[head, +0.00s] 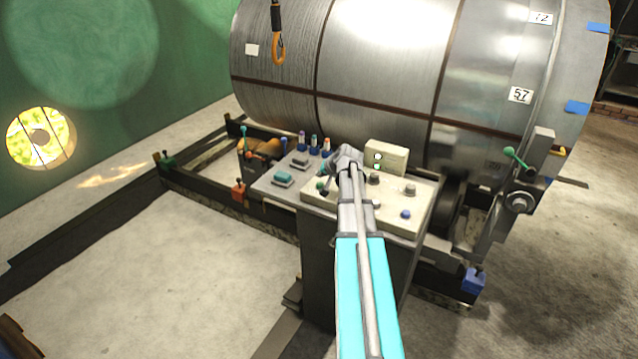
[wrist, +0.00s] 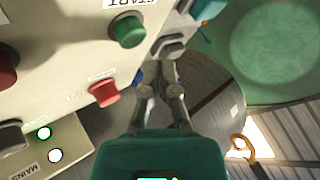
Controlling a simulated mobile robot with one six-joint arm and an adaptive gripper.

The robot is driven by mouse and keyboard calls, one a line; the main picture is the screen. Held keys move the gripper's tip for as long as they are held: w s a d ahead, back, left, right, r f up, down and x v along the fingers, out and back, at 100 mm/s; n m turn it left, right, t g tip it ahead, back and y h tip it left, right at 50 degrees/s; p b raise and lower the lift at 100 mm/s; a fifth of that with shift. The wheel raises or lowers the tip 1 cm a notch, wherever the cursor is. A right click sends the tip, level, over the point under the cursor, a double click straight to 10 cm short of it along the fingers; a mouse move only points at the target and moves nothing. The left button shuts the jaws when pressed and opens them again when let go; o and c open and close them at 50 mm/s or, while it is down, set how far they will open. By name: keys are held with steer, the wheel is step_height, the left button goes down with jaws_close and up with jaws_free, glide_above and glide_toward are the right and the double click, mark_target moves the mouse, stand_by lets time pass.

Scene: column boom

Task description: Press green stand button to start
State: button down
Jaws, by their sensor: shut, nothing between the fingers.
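The green start button (wrist: 127,30) is a round knob on the cream control stand (wrist: 60,40), beside a label reading START upside down in the wrist view. In the head view, a small green knob (head: 320,186) shows on the stand's left part, just left of my arm. My gripper (wrist: 160,75) is shut and empty, pointing past the stand's edge, apart from the green button. In the head view my gripper (head: 338,165) is above the stand's back left, and my arm hides part of the panel.
A red button (wrist: 104,92) sits near the gripper, with another red one (wrist: 6,72) farther left. A MAINS box (head: 387,157) with two lit lamps stands at the back. A grey panel (head: 268,187) adjoins on the left. A big metal drum (head: 380,60) rises behind; an orange hook (head: 278,48) hangs there.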

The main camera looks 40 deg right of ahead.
mark_target(319, 184)
steer(key=shift+r+p, duration=1.8)
steer(key=shift+r, duration=0.25)
steer(key=shift+a, duration=0.2)
steer(key=a+f+n+g+y, duration=0.2)
steer(key=a+n, duration=0.1)
steer(key=a, duration=1.1)
steer(key=s+a+f+n+g, duration=0.1)
steer(key=s+a+n+g, duration=0.1)
steer(key=s+a, duration=0.3)
steer(key=s+a+f+n+g+h, duration=0.1)
steer(key=s+a, duration=0.5)
steer(key=a, duration=0.8)
steer(key=s+a+f+n+g, duration=0.1)
steer(key=s+a+n+g, duration=0.2)
steer(key=a, duration=0.7)
steer(key=shift+s+a+f+g+h, duration=0.2)
steer(key=shift+s+f+g+h, duration=0.3)
steer(key=shift+s, duration=0.7)
